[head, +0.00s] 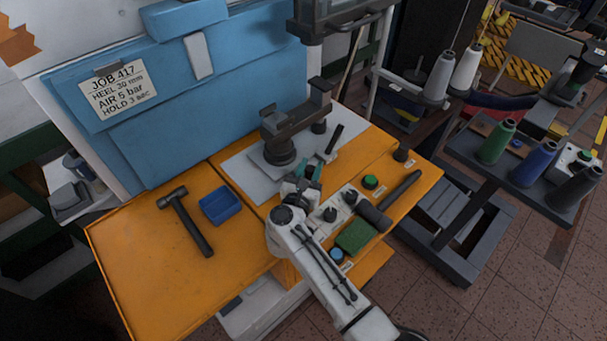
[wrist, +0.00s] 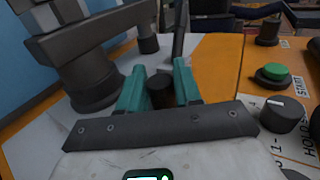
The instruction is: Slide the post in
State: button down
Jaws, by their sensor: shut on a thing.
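My gripper (head: 309,170) is low over the grey plate, in front of the dark press fixture (head: 283,150). In the wrist view its teal fingers (wrist: 160,88) are shut on a short dark brown cylinder, seemingly the post (wrist: 160,94). Only its upper end shows between them; its lower part is hidden. The fixture also shows in the wrist view (wrist: 95,82), left of the fingers, with a round base, an overhanging arm and a short peg (wrist: 147,36) under the arm. A thin black rod (head: 334,139) is just beyond the gripper. No hole for the post can be made out.
A control panel with knobs (head: 329,214) and a green button (head: 371,181) is close on the right. A hammer (head: 185,221) and blue tray (head: 220,219) are left. The orange bench front-left is clear.

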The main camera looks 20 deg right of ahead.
jog(key=c, duration=0.9)
grip_release()
jog(key=shift+s+a, duration=0.1)
jog(key=shift+a, duration=0.1)
jog(key=b+v, duration=0.1)
jog(key=v, duration=0.8)
jog(key=shift+s+a+f+b, duration=0.1)
jog(key=shift+s+a+b, duration=0.2)
jog(key=shift+b, duration=0.1)
jog(key=shift+s+a, duration=0.3)
jog(key=shift+s, duration=0.05)
jog(key=shift+o, duration=0.2)
